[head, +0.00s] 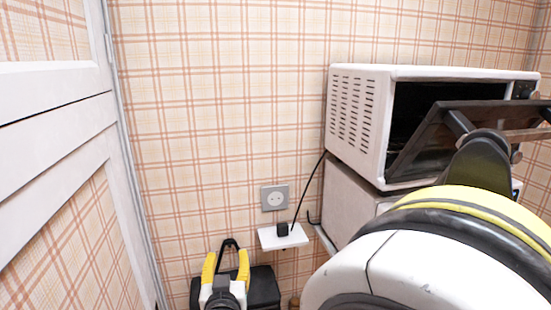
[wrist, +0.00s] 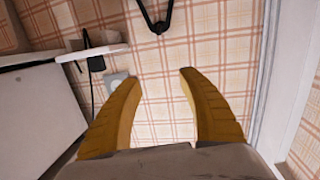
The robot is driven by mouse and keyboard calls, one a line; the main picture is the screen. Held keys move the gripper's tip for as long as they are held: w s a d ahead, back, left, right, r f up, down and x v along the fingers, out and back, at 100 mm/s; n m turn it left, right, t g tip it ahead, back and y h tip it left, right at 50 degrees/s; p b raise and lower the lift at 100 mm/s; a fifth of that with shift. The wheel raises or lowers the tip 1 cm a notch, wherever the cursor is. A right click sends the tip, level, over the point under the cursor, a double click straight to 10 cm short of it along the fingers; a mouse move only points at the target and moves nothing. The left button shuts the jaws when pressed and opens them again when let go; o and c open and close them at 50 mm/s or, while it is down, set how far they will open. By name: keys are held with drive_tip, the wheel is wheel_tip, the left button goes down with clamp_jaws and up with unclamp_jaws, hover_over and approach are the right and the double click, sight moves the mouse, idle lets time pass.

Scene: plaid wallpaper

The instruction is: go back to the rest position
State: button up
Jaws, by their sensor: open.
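My gripper (head: 227,260) is in the lower middle of the head view, with yellow fingers spread apart. In the wrist view my gripper (wrist: 154,78) is open, with nothing between its two fingers and the plaid wall beyond them. My white, black and yellow arm fills the lower right of the head view and hides part of what stands there.
A white oven (head: 355,115) with its dark door (head: 440,135) partly open stands on another appliance (head: 348,205) at right. A socket (head: 274,197) and small white shelf (head: 283,238) with a black plug are on the wall. A white panelled door (head: 60,110) is at left.

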drive_tip(key=s+d+r+m+g+h, duration=0.1)
drive_tip(key=s+d+g+h, duration=0.15)
drive_tip(key=d, duration=0.85)
drive_tip(key=s+d+r+m+g+h, duration=0.1)
drive_tip(key=d+g+h, duration=0.15)
drive_tip(key=d, duration=0.85)
drive_tip(key=s+d+f+g+y, duration=0.1)
drive_tip(key=s+d, duration=0.3)
drive_tip(key=s, duration=0.5)
drive_tip(key=s+d+f+g+y, duration=0.2)
drive_tip(key=s+d+g, duration=0.1)
drive_tip(key=s, duration=0.5)
drive_tip(key=shift+s+d+g, duration=0.4)
drive_tip(key=shift+d, duration=0.1)
